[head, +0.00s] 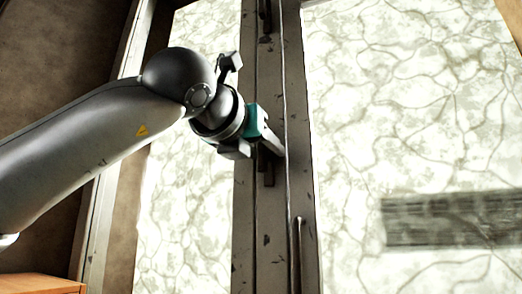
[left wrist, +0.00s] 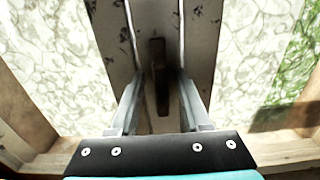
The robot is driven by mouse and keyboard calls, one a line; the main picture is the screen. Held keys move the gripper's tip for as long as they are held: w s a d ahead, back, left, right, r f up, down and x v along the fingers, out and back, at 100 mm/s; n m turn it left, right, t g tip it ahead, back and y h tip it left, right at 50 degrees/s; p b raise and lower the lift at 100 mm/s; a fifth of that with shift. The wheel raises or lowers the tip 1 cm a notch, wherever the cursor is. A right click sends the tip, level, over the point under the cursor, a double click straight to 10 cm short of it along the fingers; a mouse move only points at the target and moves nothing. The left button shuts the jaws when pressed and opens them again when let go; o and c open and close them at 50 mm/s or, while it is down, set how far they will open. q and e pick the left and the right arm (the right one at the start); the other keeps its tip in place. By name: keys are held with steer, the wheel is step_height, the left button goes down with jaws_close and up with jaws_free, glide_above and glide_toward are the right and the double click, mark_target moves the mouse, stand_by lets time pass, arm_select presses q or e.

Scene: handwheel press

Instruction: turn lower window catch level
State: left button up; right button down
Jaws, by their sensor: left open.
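The lower window catch (head: 268,174) is a dark narrow handle on the grey, chipped middle post of the window. It points along the post, roughly upright. In the left wrist view the catch (left wrist: 159,60) lies between the two fingers of my left gripper (left wrist: 160,88), with a gap on each side. My left gripper (head: 272,146) is open at the post and hides the upper part of the catch in the head view. Whether the fingers reach around its full depth is hard to tell. My right gripper is not in view.
Another dark catch (head: 265,16) sits higher on the same post. A thin upright rod (head: 299,250) is lower on the post. Pale veined panes (head: 400,110) lie on both sides. A wooden surface (head: 40,284) shows at the lower left.

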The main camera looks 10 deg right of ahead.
arm_select(q)
steer(key=shift+s, duration=0.15)
steer(key=shift+c, duration=0.5)
steer(key=c, duration=0.6)
jaws_close()
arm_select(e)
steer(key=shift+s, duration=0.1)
